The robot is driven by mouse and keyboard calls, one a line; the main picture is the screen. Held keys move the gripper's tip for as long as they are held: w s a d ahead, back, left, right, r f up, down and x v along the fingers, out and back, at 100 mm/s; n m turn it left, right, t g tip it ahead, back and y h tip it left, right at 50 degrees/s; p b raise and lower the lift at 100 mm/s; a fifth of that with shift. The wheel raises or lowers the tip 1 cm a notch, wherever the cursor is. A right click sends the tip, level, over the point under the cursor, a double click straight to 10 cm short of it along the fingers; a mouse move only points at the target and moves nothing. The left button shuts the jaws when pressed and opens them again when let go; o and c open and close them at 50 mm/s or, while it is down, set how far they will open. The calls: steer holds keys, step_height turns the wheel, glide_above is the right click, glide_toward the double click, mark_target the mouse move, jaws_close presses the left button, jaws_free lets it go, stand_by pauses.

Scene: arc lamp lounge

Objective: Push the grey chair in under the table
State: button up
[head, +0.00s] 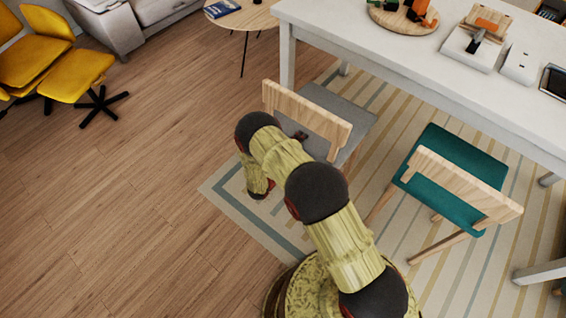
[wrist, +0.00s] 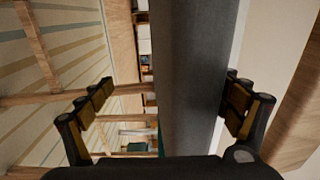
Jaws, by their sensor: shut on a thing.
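The grey chair has a pale wood backrest (head: 284,101) and a grey seat (head: 351,103). In the head view it stands upright at the left part of the white table's (head: 425,65) long front side. Its seat faces the table, with a strip of rug showing between them. My gripper (head: 300,136) is at the backrest, shut on the chair; my arm hides part of the backrest and the legs. In the wrist view the grey seat (wrist: 192,85) fills the middle between my gripper's fingers (wrist: 165,106), which look well apart.
A teal chair (head: 446,165) stands to the right on the striped rug (head: 240,202). A table leg (head: 287,58) is just behind the grey chair. The wood floor (head: 120,190) at left is clear.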

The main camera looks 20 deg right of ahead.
steer(key=shift+f, duration=0.25)
steer(key=v, duration=1.2)
steer(key=shift+w+r, duration=0.15)
steer(key=shift+w, duration=0.05)
steer(key=shift+a, duration=0.15)
